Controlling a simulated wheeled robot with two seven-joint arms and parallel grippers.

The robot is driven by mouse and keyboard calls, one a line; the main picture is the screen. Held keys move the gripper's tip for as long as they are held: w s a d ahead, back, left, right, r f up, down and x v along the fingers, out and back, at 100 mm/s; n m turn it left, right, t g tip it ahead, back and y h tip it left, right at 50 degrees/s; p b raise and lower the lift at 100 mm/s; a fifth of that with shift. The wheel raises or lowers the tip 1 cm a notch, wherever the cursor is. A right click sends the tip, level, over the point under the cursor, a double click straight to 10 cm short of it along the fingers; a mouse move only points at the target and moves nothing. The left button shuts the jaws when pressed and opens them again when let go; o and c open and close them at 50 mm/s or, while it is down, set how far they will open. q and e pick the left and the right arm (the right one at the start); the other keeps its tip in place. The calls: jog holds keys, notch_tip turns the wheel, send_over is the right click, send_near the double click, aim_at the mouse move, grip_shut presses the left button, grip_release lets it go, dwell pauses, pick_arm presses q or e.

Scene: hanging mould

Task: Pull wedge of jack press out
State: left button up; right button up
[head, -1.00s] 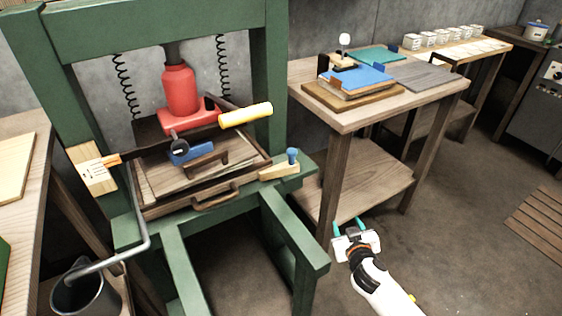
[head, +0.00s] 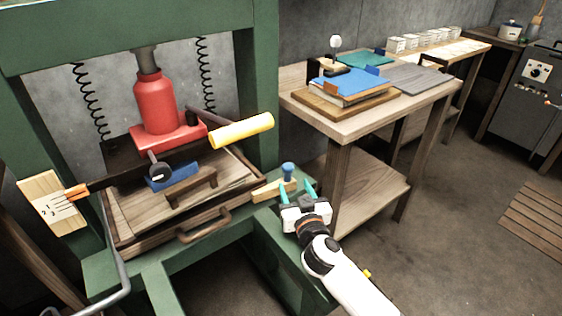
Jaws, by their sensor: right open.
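The wedge (head: 268,190) is a pale wooden piece with a blue knob (head: 288,171) standing up from it. It lies at the right front corner of the green press frame (head: 258,110), beside the wooden mould box (head: 243,190). My right gripper (head: 297,190) is open and empty, its two teal fingers pointing up toward the wedge, just right of and in front of the knob. Whether the fingers touch the wedge cannot be told. The red jack (head: 157,103) stands above the mould box. My left gripper is not in view.
A yellow-handled lever (head: 241,131) sticks out over the mould box. A wooden table (head: 330,115) with blue-covered boards (head: 352,82) stands right of the press. The floor (head: 445,235) in the right foreground is clear.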

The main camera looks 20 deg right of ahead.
aim_at(286, 164)
jog(key=w, duration=0.9)
jog(key=shift+w+d+b, duration=0.1)
jog(key=shift+d+b, duration=0.25)
jog(key=shift+b, duration=0.05)
jog(key=shift+w, duration=0.75)
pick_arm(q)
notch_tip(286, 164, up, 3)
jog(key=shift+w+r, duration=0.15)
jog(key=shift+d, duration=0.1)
